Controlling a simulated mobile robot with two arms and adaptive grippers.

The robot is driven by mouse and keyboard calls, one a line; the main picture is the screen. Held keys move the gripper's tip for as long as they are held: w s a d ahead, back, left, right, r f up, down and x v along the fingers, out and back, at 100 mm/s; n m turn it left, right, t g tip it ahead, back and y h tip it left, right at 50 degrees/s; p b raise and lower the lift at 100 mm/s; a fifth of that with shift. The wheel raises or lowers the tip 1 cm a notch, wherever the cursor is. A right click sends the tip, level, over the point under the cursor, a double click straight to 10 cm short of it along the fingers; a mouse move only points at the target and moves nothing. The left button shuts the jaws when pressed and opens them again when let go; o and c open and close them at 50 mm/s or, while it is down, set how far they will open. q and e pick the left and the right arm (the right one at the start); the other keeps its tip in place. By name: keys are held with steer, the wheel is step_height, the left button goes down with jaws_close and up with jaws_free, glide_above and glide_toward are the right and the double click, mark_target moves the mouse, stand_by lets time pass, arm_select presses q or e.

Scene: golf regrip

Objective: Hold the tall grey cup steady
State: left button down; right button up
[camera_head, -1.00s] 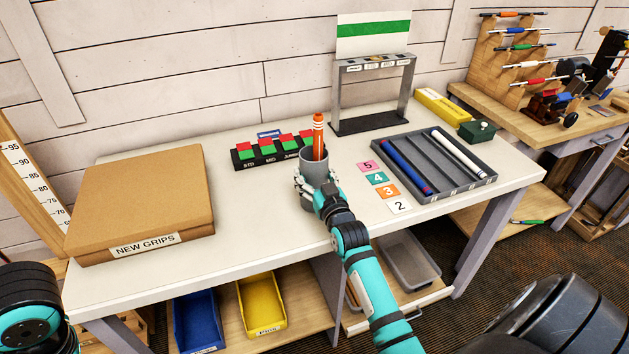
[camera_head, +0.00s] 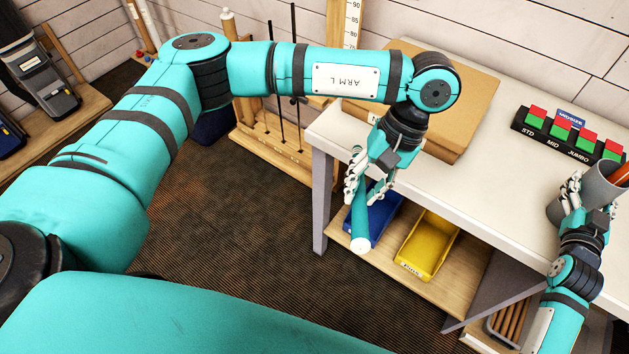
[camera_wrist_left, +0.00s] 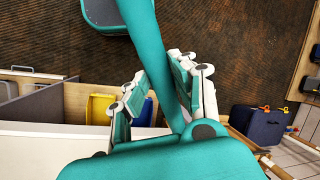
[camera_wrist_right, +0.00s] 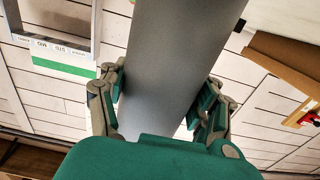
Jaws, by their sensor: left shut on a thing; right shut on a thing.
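My right gripper (camera_head: 578,198) is shut around the cup's side. In the right wrist view the cup's grey wall (camera_wrist_right: 182,60) runs between both fingers. My left gripper (camera_head: 369,183) is shut on a teal golf grip (camera_head: 360,220) with a pale end, held beyond the table's front edge. The grip also shows between the fingers in the left wrist view (camera_wrist_left: 150,55).
A cardboard box (camera_head: 465,105) lies on the white table (camera_head: 480,190), behind my left gripper. A rack of red and green blocks (camera_head: 565,134) stands at the back right. A blue bin (camera_head: 385,212) and a yellow bin (camera_head: 428,246) sit on the shelf below.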

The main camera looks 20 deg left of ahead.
arm_select(q)
steer(key=w+d+r+n+g+h, duration=0.1)
steer(key=w+d+r+n+h, duration=0.15)
steer(key=d, duration=0.55)
steer(key=w+d+r+n+g+h, duration=0.15)
steer(key=d+r+n+h, duration=0.25)
steer(key=d, duration=0.4)
steer(key=w+d+r+n+g+h, duration=0.1)
steer(key=w+d+r+n+h, duration=0.25)
steer(key=d, duration=0.45)
steer(key=w+d+r+n+t+h, duration=0.4)
steer(key=w+d+r+t+h, duration=0.15)
steer(key=d+r, duration=0.25)
steer(key=w+d+r+n+t+h, duration=0.45)
steer(key=w+d+r+t, duration=0.2)
steer(key=d+r, duration=0.2)
step_height(320, 180, down, 14)
steer(key=shift+s+t, duration=0.3)
steer(key=shift+t, duration=0.05)
steer(key=shift+f, duration=0.1)
